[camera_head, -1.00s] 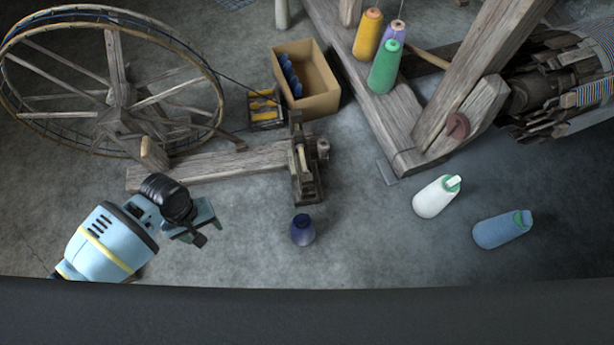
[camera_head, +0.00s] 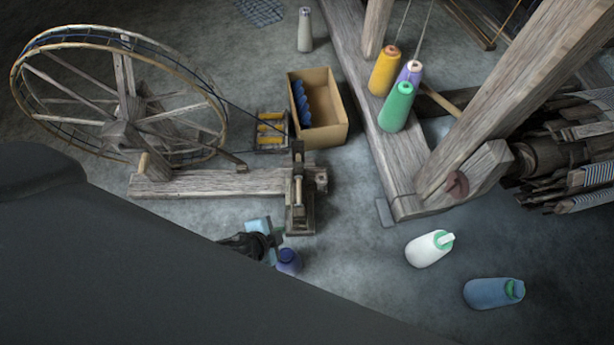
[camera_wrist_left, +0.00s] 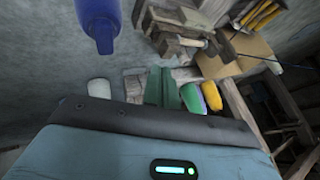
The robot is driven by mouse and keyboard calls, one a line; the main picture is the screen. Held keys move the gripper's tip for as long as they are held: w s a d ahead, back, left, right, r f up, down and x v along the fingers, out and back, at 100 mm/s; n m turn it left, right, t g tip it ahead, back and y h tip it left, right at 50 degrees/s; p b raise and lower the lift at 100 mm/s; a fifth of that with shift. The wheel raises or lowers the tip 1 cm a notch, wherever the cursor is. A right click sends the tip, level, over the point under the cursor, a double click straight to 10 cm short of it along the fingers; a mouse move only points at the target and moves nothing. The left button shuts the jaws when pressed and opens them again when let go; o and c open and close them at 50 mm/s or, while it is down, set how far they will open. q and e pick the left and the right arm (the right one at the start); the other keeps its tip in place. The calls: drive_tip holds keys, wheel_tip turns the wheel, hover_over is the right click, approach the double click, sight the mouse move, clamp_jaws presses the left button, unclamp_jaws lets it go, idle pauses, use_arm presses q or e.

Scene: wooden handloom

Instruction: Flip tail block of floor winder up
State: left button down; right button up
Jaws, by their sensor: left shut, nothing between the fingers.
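The floor winder stands on the floor at the left, with a large spoked wheel (camera_head: 120,95) and a long wooden beam (camera_head: 220,182). The wooden block assembly (camera_head: 300,190) is at the beam's right end; it also shows at the top of the left wrist view (camera_wrist_left: 180,28). I cannot tell whether its tail block is up or down. My left gripper (camera_head: 272,232) is just below and left of this assembly, apart from it. In the left wrist view its green fingers (camera_wrist_left: 163,88) are together and empty. A large dark shape hides the lower left. My right gripper is not in view.
A dark blue bottle-shaped cone (camera_head: 288,261) stands close beside my left gripper. A cardboard box (camera_head: 325,125) and a small tray of yellow spools (camera_head: 258,140) stand behind the block. The loom's frame (camera_head: 400,170) is at the right. White (camera_head: 428,250) and blue (camera_head: 488,293) cones lie on the floor.

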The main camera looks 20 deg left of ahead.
sight(297, 212)
use_arm(q)
drive_tip(key=shift+d, duration=0.25)
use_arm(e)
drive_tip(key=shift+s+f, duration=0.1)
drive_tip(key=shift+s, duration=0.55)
